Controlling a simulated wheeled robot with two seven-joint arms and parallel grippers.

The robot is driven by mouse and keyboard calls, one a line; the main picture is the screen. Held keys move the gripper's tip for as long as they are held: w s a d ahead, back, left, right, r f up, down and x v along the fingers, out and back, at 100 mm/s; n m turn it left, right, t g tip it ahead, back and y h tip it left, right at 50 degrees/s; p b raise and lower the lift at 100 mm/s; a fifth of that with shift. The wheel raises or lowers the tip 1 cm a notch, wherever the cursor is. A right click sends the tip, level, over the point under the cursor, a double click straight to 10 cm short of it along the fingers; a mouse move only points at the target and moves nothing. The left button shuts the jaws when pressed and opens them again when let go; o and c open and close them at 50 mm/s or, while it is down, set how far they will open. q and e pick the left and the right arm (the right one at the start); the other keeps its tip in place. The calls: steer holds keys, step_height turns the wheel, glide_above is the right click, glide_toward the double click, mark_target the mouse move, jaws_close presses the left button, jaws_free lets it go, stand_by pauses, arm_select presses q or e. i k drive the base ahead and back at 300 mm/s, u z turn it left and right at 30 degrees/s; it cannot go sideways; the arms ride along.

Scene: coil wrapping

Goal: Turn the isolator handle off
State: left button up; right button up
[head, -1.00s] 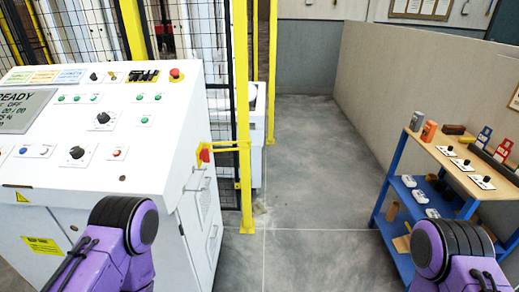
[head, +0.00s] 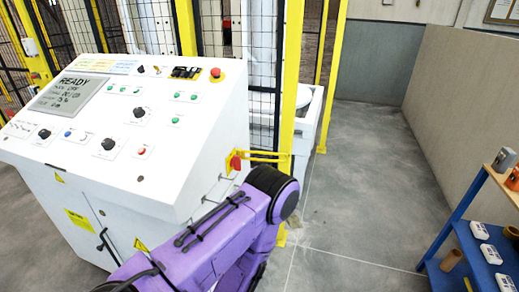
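The isolator handle (head: 235,162) is a small red piece on the right side of the white control cabinet (head: 195,148), close to a yellow bracket. Its exact turn position is too small to read. A purple arm of mine enters from the bottom, and its dark rounded joint is in front of the cabinet's side, just below and right of the handle in the picture. It hides part of that side. Neither of my grippers shows in the head view.
The cabinet's sloped panel carries a READY display (head: 74,90), knobs and a red stop button (head: 215,75). A yellow post (head: 289,100) and mesh fence stand beside it. A blue-framed shelf (head: 455,225) is at right. Grey floor (head: 365,180) between is clear.

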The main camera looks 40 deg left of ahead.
mark_target(236, 161)
steer(key=i, duration=3)
steer(key=u, duration=3.85)
steer(key=i, duration=0.5)
steer(key=z, duration=0.05)
